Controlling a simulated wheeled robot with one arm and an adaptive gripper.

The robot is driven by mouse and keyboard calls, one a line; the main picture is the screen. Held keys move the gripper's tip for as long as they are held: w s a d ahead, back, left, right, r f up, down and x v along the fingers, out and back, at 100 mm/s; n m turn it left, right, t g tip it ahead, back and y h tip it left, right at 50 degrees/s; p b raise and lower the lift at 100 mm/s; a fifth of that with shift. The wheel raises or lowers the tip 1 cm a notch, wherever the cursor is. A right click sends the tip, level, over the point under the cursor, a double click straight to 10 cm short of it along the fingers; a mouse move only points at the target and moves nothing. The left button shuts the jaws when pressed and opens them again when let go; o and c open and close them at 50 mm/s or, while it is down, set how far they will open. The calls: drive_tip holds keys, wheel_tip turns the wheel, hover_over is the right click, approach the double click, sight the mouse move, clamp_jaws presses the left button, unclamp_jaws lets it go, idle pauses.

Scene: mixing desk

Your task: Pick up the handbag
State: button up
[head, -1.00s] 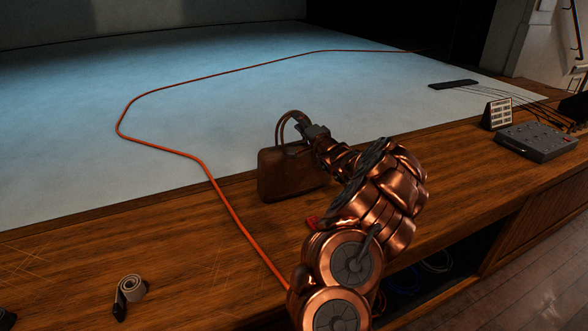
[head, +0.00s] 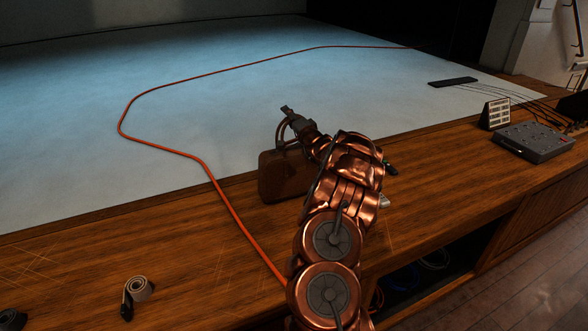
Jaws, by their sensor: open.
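A brown handbag (head: 281,178) stands upright on the wooden stage edge, near the middle of the head view. Its looped handle (head: 280,131) rises from the top and is partly hidden by my gripper. My gripper (head: 286,112) is at the top of the handle, with dark fingers pointing up and left. It is open; whether it touches the handle cannot be told. My copper arm hides the right side of the bag.
An orange cable (head: 222,190) runs left of the bag. A rolled strap (head: 139,288) lies at front left. A grey mixer (head: 535,142) and a small white panel (head: 495,113) are at the right. The pale stage floor (head: 230,95) behind is mostly clear.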

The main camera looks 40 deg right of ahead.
clamp_jaws()
idle(0.4)
idle(0.4)
